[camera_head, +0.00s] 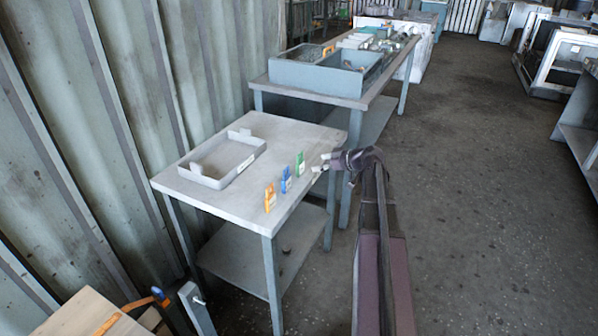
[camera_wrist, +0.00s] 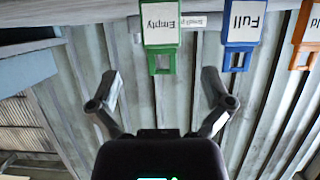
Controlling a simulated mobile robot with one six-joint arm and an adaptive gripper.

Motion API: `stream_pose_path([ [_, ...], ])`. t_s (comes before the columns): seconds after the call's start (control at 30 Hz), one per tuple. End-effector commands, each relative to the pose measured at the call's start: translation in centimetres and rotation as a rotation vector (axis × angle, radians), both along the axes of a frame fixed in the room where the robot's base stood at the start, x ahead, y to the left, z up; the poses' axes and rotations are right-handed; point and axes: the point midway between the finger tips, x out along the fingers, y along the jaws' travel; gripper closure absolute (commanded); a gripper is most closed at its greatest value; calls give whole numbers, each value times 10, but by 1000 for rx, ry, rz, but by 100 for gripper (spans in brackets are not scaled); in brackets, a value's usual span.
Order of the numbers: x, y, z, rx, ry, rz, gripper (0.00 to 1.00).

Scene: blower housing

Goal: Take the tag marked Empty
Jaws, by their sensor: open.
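The green tag marked Empty (camera_head: 300,163) stands upright near the right edge of the small grey table (camera_head: 235,201). In the wrist view, which is upside down, the green tag (camera_wrist: 160,38) shows its white label reading "Empty". A blue tag marked Full (camera_head: 286,180) stands beside it, and an orange tag (camera_head: 270,198) stands beyond the blue one; its label is cut off in the wrist view and ends in "ld". My gripper (camera_head: 321,164) is at the table's right edge, just right of the green tag. In the wrist view my gripper (camera_wrist: 161,76) is open and empty, with the green tag ahead, roughly centred between its fingers.
A shallow grey tray (camera_head: 218,181) lies on the table's far left part. A second table behind holds a blue-grey bin (camera_head: 308,77) and several other items. A corrugated wall (camera_head: 110,110) runs along the left. The floor (camera_head: 480,180) at right is clear.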

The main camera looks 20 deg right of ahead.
Motion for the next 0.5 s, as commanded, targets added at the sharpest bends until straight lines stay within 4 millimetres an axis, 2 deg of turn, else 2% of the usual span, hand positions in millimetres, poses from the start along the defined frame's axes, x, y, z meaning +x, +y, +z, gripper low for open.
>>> stream_pose_path([
  [0.2, 17, 13, -10, 1, 1, 0, 0],
  [0.5, 19, 15, -10, 0, 0, -1, 0],
])
